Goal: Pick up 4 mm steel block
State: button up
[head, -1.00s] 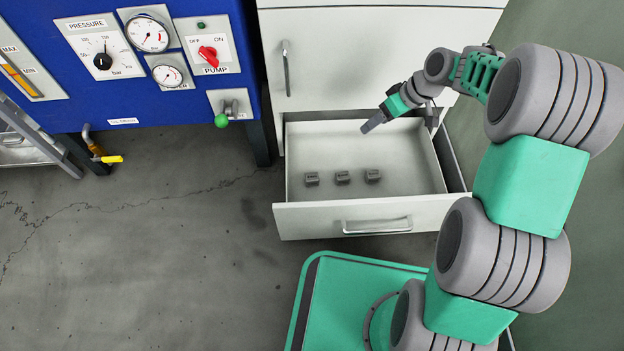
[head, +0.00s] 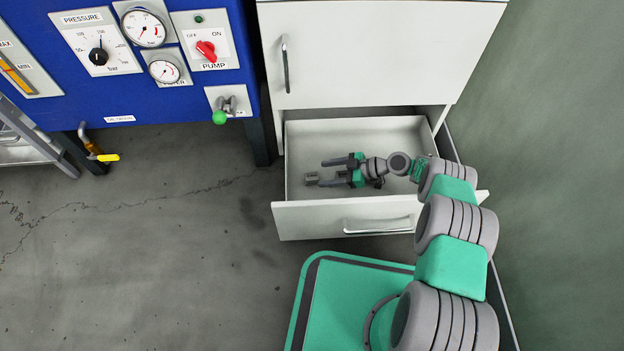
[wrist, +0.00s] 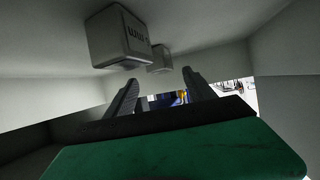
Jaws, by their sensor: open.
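My gripper (head: 324,171) is open and low inside the open drawer, fingers pointing left. One small grey steel block (head: 312,177) lies left of the fingertips. A second block (head: 342,175) shows partly between or under the fingers. The third is hidden by my arm. The wrist view, which looks upside down, shows a near block (wrist: 118,38) with a mark ending in "MM" and a farther block (wrist: 160,58). My open fingers (wrist: 161,80) also show there, with nothing between their tips. I cannot read which block is the 4 mm one.
The drawer (head: 300,220) has low walls around my gripper, and its front has a handle (head: 378,226). The white cabinet (head: 380,50) stands right behind. A blue pump panel (head: 140,90) with gauges and a green-knobbed lever is to the left. The drawer's back left floor is clear.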

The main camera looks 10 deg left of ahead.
aim_at(313, 176)
jog(key=b+x, duration=0.1)
jog(key=x, duration=0.2)
jog(key=shift+s+a+f, duration=0.1)
jog(key=shift+a+f, duration=0.1)
jog(key=shift+a, duration=0.15)
grip_shut()
dwell(0.9)
